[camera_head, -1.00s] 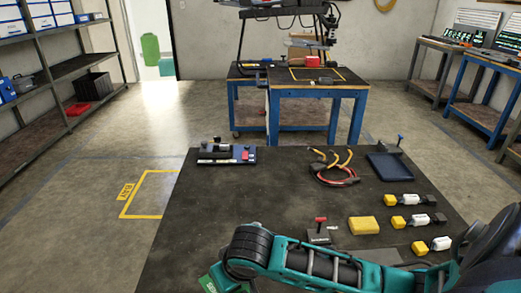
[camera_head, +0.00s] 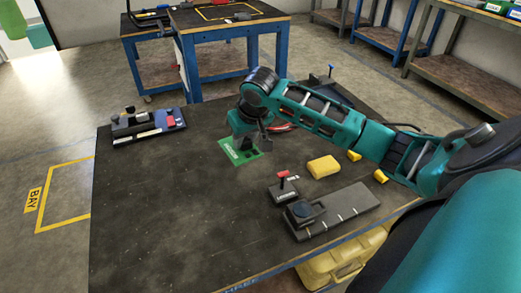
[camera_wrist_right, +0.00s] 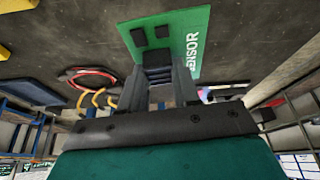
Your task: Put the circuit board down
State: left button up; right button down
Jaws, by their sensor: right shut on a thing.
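The green circuit board (camera_head: 232,153) with white lettering is under my right gripper (camera_head: 249,142), over the middle of the dark table top (camera_head: 170,215). In the right wrist view, the fingers of my right gripper (camera_wrist_right: 160,78) are shut on the near edge of the board (camera_wrist_right: 186,35), by its dark components. The board lies roughly flat; I cannot tell whether it touches the table or hangs just above it. My left gripper is out of view.
A blue-based fixture (camera_head: 148,125) stands at the left back. A yellow block (camera_head: 323,166), a red-handled clamp (camera_head: 283,188) and a grey rail fixture (camera_head: 345,208) are to the right. Red cable is partly hidden behind my arm. The left front table is clear.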

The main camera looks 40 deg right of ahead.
jog(key=w+d+r+m+b, duration=0.1)
jog(key=w+d+r, duration=0.1)
jog(key=d, duration=0.3)
jog(key=w+d+r+m+b, duration=0.1)
jog(key=w+d+r+b, duration=0.1)
jog(key=d+r, duration=0.15)
jog(key=shift+h, duration=0.3)
jog(key=f+b, duration=0.1)
jog(key=f, duration=0.5)
jog(key=f+b, duration=0.2)
jog(key=f, duration=0.5)
jog(key=f+b, duration=0.1)
jog(key=f, duration=0.6)
jog(key=shift+s+d+b, duration=0.25)
jog(key=shift+d+b, duration=0.1)
jog(key=shift+b, duration=0.05)
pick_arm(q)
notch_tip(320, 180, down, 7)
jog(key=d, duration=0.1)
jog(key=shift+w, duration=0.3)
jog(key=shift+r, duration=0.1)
pick_arm(e)
jog(key=c, duration=1.3)
grip_release()
jog(key=shift+f, duration=0.2)
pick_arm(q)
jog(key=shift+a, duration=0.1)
pick_arm(e)
jog(key=o, duration=0.5)
jog(key=shift+r, duration=0.1)
